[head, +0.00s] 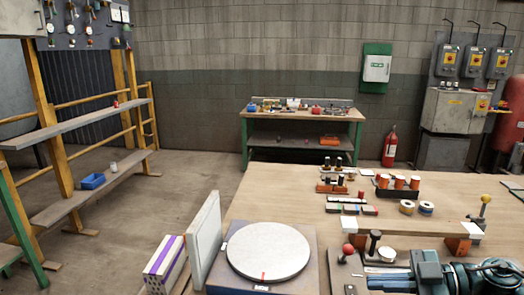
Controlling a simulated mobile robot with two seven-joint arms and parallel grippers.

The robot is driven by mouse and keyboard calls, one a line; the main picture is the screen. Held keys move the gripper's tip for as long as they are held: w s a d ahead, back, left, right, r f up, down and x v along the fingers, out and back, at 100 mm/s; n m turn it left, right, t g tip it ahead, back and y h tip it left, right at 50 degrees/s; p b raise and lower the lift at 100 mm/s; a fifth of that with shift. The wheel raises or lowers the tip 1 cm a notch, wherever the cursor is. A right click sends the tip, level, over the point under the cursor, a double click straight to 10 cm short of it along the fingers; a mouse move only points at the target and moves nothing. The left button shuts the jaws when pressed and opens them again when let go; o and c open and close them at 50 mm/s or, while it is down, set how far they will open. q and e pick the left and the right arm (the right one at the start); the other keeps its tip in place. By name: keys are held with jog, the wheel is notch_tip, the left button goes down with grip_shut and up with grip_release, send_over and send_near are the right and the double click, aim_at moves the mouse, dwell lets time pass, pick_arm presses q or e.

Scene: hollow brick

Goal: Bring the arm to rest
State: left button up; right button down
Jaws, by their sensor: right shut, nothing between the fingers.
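My right gripper (374,283) shows at the lower right, at the end of a teal and dark arm that comes in from the right edge. Its fingers point left and are shut, with nothing seen between them. It is over or near the front right part of the wooden table (290,190); its height above the surface is hard to tell. My left gripper is not in view.
A round grey plate (268,251) on a dark base stands left of the gripper, beside an upright pale panel (204,240). A red-knobbed lever (348,250) and black-knobbed post (375,241) stand close to the gripper. Orange-and-black parts (398,183) sit farther back.

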jog(key=s+a+f+m+t+h, duration=0.2)
jog(key=a+f+m+t+h, duration=0.3)
jog(key=a+f+m+t, duration=0.35)
jog(key=s+a+f+m+g+h, duration=0.1)
jog(key=s+f+m+g+h, duration=0.1)
jog(key=s+f, duration=0.3)
jog(key=s+a+f+m+g+h+p, duration=0.1)
jog(key=s+a+f+m+h, duration=0.1)
jog(key=s+f, duration=0.4)
notch_tip(320, 180, down, 3)
jog(key=shift+s+a+m+g+h, duration=0.3)
jog(key=shift+m+h, duration=0.25)
jog(key=shift+h, duration=0.35)
